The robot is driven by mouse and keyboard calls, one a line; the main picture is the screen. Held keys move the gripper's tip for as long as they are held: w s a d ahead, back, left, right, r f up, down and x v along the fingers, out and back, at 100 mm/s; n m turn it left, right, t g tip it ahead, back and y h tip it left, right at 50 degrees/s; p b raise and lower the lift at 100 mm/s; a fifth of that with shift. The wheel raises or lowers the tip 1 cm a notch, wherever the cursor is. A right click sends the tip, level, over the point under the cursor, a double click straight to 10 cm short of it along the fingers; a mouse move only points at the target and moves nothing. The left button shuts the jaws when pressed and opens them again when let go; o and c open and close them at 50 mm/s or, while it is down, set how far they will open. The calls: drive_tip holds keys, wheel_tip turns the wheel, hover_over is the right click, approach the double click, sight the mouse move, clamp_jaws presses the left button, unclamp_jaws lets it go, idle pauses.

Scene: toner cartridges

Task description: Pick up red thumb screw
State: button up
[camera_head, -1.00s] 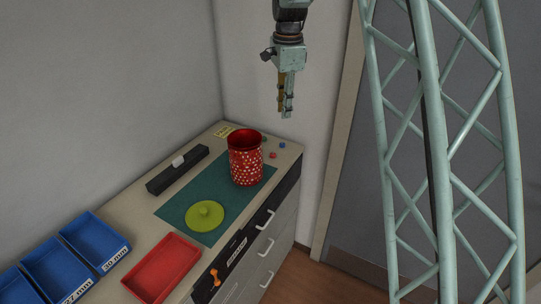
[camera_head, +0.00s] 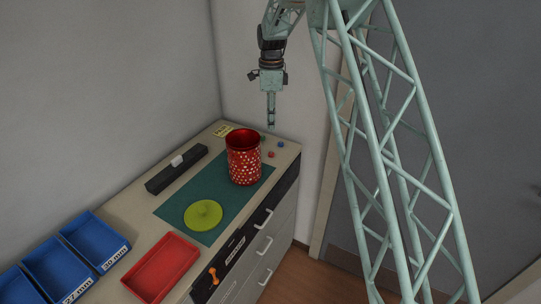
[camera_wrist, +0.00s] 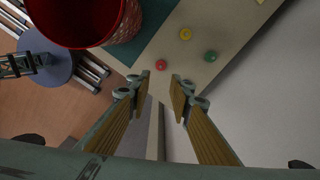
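The red thumb screw (camera_head: 271,155) is a small round piece on the cabinet top, right of the red dotted canister (camera_head: 243,160). In the wrist view the red screw (camera_wrist: 160,64) lies ahead of and between the line of my fingertips, near the cabinet edge. My gripper (camera_head: 271,125) points down and hangs above the screws, apart from them. The wrist view shows my gripper (camera_wrist: 161,80) open and empty, with a clear gap between the fingers.
The wall is close behind. A yellow-green lid (camera_head: 203,214) lies on the mat.

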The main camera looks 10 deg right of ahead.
idle(0.3)
hover_over(271, 153)
drive_tip(key=shift+w+f, duration=0.1)
drive_tip(key=shift+f, duration=4.2)
drive_tip(key=shift+f, duration=0.1)
drive_tip(key=shift+d+f, duration=0.1)
drive_tip(key=shift+f, duration=2.35)
drive_tip(key=shift+c, duration=0.9)
clamp_jaws()
